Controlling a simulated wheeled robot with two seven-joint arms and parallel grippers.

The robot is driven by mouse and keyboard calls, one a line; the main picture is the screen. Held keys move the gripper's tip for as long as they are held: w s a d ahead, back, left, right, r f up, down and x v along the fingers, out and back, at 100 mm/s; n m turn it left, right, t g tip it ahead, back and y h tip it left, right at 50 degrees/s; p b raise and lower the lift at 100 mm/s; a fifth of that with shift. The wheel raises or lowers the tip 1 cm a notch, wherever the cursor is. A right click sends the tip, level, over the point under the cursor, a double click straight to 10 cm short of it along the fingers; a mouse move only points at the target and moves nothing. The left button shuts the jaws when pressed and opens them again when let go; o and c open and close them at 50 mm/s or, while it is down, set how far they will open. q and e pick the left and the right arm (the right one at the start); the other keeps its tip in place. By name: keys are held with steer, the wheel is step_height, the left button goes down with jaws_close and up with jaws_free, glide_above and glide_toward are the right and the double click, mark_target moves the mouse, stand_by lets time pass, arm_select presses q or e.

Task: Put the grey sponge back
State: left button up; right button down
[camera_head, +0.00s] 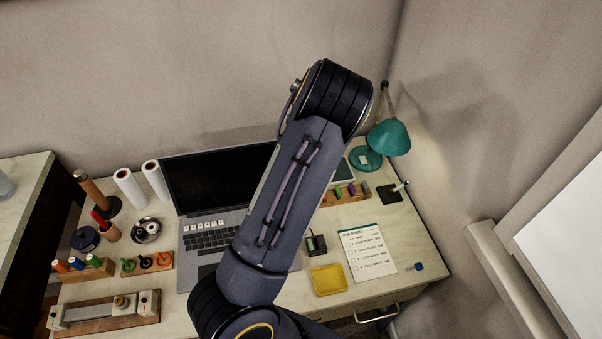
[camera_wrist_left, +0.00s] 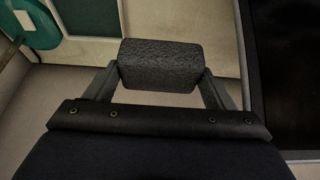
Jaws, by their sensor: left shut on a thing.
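The grey sponge (camera_wrist_left: 160,65) is a dark, rough-textured block in the left wrist view. My left gripper (camera_wrist_left: 160,80) is shut on it, with one finger against each end. In the head view a large dark arm of mine crosses the middle of the desk and hides the left gripper and the sponge. A shallow yellow tray (camera_head: 328,280) on the desk, right of the arm, looks empty. My right gripper is in neither view.
An open laptop (camera_head: 210,236) stands left of the arm. A teal lamp (camera_head: 388,138), a rack of coloured pieces (camera_head: 345,194) and a job sheet (camera_head: 368,252) are to the right. Rolls, spools and tools crowd the desk's left. A small blue block (camera_head: 418,267) lies near the right edge.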

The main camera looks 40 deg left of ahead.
arm_select(q)
step_height(320, 180, down, 11)
steer(key=shift+r+p, duration=0.1)
steer(key=shift+p, duration=0.3)
steer(key=shift+f, duration=0.2)
steer(key=o, duration=0.8)
steer(key=shift+c, duration=0.2)
steer(key=shift+r, duration=0.1)
